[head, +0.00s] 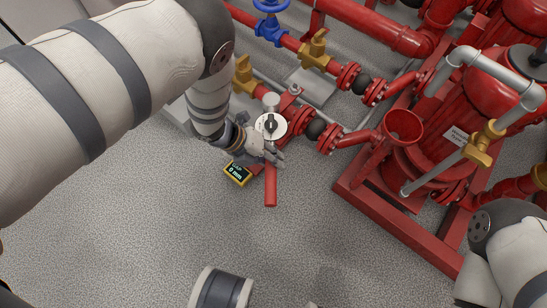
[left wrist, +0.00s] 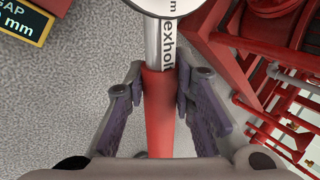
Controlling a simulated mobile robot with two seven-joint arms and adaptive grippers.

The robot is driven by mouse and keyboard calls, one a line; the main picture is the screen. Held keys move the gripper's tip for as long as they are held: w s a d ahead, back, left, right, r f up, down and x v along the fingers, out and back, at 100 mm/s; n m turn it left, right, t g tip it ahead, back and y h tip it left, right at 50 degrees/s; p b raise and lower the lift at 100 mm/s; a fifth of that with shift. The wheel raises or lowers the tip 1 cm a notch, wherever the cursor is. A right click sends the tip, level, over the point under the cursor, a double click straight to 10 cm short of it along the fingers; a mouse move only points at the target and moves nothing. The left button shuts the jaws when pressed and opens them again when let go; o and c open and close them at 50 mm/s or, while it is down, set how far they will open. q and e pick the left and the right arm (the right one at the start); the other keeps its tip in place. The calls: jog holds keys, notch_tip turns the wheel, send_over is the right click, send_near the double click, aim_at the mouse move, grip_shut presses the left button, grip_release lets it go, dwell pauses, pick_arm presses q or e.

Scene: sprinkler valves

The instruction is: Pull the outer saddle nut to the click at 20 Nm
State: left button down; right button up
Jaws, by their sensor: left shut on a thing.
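A torque wrench with a red handle (head: 270,188) and a round white dial (head: 270,126) lies across the red pipework, its handle pointing toward the bottom of the head view. My left gripper (head: 272,155) is shut on the wrench near the top of the handle. In the left wrist view, the fingers of my left gripper (left wrist: 161,80) flank the red handle (left wrist: 160,115), below a silver shaft (left wrist: 162,42) with dark lettering. The saddle nut cannot be made out; the wrench head and dial cover that area. My right gripper is out of view.
A yellow-framed display (head: 238,173) reading 0 mm stands left of the handle; it also shows in the left wrist view (left wrist: 22,20). Red flanged pipes and brass valves (head: 315,50) fill the back. A red frame (head: 390,215) stands at the right.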

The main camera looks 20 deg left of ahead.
pick_arm(q)
jog(key=shift+a, duration=0.2)
jog(key=shift+s+a+m, duration=0.25)
jog(key=shift+a+m, duration=0.25)
jog(key=shift+a, duration=0.15)
jog(key=shift+a+g+h, duration=0.15)
jog(key=shift+g+h, duration=0.15)
jog(key=shift+a+m, duration=0.3)
jog(key=shift+a, duration=0.05)
jog(key=shift+s+a+m+g+b, duration=0.15)
jog(key=shift+a+m+g+b, duration=0.25)
jog(key=shift+a, duration=0.1)
jog(key=shift+d, duration=0.35)
jog(key=shift+d+n+t+p, duration=0.3)
jog(key=shift+d+n+p, duration=0.1)
jog(key=shift+n, duration=0.1)
dwell(0.5)
